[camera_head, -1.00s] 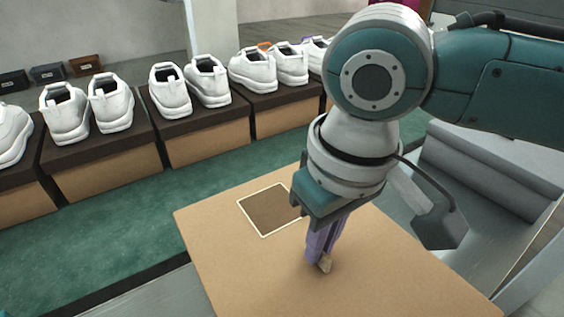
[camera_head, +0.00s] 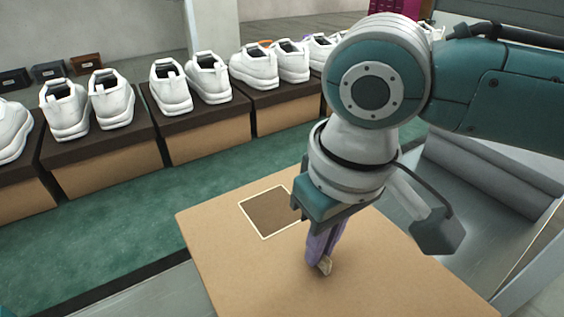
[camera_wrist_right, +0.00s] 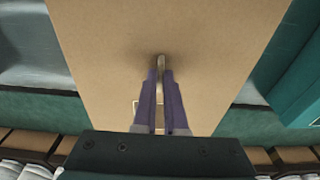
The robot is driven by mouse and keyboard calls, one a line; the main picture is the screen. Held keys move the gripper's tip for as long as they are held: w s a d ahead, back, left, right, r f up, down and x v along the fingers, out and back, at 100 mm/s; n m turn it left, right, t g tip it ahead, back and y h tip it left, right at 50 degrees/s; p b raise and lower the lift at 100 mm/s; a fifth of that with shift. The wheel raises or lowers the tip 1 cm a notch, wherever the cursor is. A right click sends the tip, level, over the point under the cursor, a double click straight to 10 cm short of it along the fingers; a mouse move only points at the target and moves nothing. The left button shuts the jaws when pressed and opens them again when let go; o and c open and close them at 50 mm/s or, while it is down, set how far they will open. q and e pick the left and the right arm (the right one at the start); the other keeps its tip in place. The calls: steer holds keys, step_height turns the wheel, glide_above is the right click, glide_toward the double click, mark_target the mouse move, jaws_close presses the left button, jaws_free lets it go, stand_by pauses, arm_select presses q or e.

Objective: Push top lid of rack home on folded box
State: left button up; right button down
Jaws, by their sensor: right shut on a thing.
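The folded box (camera_head: 240,270) is tan cardboard with a flat, closed top that fills the lower middle of the head view. It has a brown square with a pale border (camera_head: 265,212) on its top. My right gripper (camera_head: 322,268) points down at the middle of this top, with its purple fingers close together. In the right wrist view the fingertips (camera_wrist_right: 161,72) are shut on a small pale piece (camera_wrist_right: 161,60) at the box top. I cannot tell whether that piece touches the top.
Several white shoes (camera_head: 208,78) stand in pairs on brown boxes with dark lids (camera_head: 205,120) along the back. A green strip (camera_head: 110,228) runs between them and the box. Grey rolls (camera_head: 490,175) lie at the right.

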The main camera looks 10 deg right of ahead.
steer(key=shift+f+b, duration=0.35)
steer(key=shift+f, duration=0.35)
steer(key=shift+f+b, duration=0.35)
steer(key=shift+f, duration=0.35)
steer(key=c, duration=0.9)
jaws_free()
steer(key=shift+r, duration=0.1)
